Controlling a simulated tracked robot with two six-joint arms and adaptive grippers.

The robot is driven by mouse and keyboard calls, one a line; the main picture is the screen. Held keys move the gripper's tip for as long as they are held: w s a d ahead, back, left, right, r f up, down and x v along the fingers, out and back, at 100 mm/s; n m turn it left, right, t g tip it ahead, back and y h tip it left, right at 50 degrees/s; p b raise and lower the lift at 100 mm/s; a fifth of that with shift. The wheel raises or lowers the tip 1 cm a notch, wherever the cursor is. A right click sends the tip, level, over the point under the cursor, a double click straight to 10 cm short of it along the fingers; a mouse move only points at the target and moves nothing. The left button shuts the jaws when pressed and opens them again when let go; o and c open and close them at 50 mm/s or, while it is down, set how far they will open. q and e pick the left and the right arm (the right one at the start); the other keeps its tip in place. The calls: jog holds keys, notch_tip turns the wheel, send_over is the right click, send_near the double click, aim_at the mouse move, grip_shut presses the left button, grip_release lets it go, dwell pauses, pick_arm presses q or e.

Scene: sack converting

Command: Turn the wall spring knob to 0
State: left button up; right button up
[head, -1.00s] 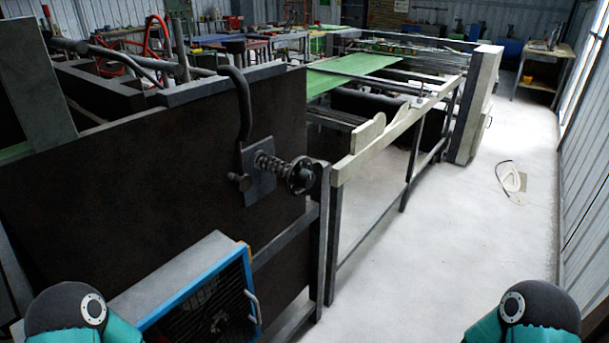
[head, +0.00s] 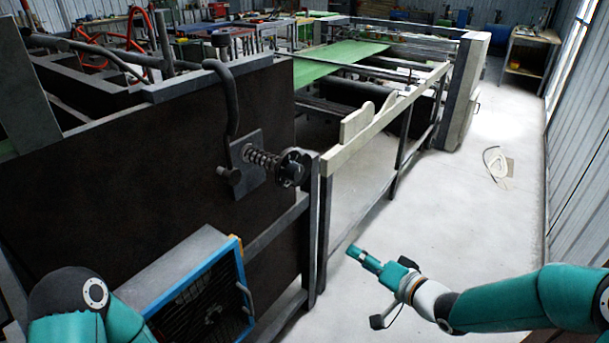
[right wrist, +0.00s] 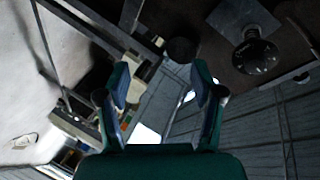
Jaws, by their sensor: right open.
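The spring knob (head: 292,167) is a dark round knob at the end of a coiled spring, on a grey plate fixed to the dark machine wall. A dark round knob with pale marks, which looks like the same one, shows at upper right in the right wrist view (right wrist: 256,56); its marks are too small to read. My right gripper (head: 363,258) is below and to the right of the knob in the head view, apart from it. Its fingers are open and empty in the right wrist view (right wrist: 160,85). My left gripper is out of view.
A bent dark lever (head: 231,105) rises beside the knob's plate. A blue-framed box (head: 200,290) stands low in front of the dark wall. A pale rail (head: 375,130) runs back from near the knob.

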notch_tip(320, 180, up, 15)
jog(key=n+y, duration=0.3)
jog(key=y, duration=0.2)
jog(key=p, duration=0.4)
send_near(299, 175)
jog(key=x, duration=0.8)
jog(key=shift+w+a+r, duration=0.15)
jog(key=shift+w+a, duration=0.05)
jog(key=shift+a, duration=0.1)
jog(key=c, duration=1.1)
